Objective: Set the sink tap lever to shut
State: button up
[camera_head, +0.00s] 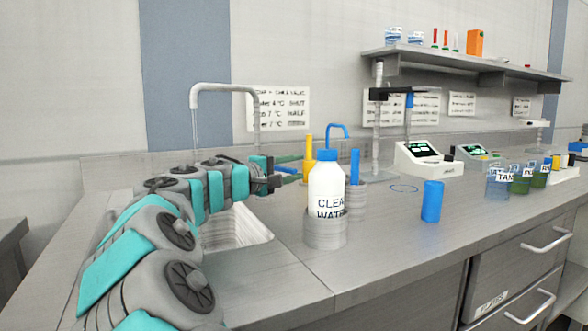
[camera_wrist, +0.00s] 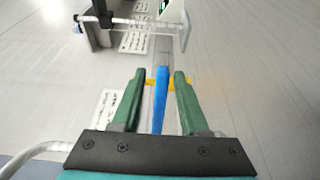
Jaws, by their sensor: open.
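The sink tap's grey gooseneck spout (camera_head: 212,87) rises behind my arm in the head view. A thin pale line below its mouth looks like running water. My gripper (camera_head: 293,169) is open to the right of the spout. In the wrist view, a long blue bar (camera_wrist: 161,95), which looks like the tap lever, lies between the green fingers of my gripper (camera_wrist: 158,80). A gap shows on each side of the bar near the fingertips. My arm hides the tap base and part of the sink (camera_head: 238,232). The lever's setting cannot be read clearly.
A wall sign (camera_head: 280,109) beside the spout lists lever settings. Close to the gripper stand a clean-water bottle (camera_head: 326,187) in a steel holder, a yellow handle (camera_head: 308,147) and a blue handle (camera_head: 355,165). A blue cylinder (camera_head: 432,201) stands farther right. The front counter is clear.

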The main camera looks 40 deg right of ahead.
aim_at(283, 170)
jog(key=a, duration=0.7)
jog(key=shift+s+a+b, duration=0.35)
jog(key=shift+s+a, duration=0.05)
jog(key=s+n+t, duration=0.1)
jog(key=t, duration=0.1)
jog(key=s+a+n+t+y+p, duration=0.1)
jog(key=n+t, duration=0.1)
jog(key=s+a+n+t+y+p, duration=0.1)
jog(key=t, duration=0.2)
jog(key=shift+s, duration=0.15)
jog(key=shift+p+x, duration=0.55)
jog(key=shift+x, duration=3.35)
jog(key=shift+c, duration=0.3)
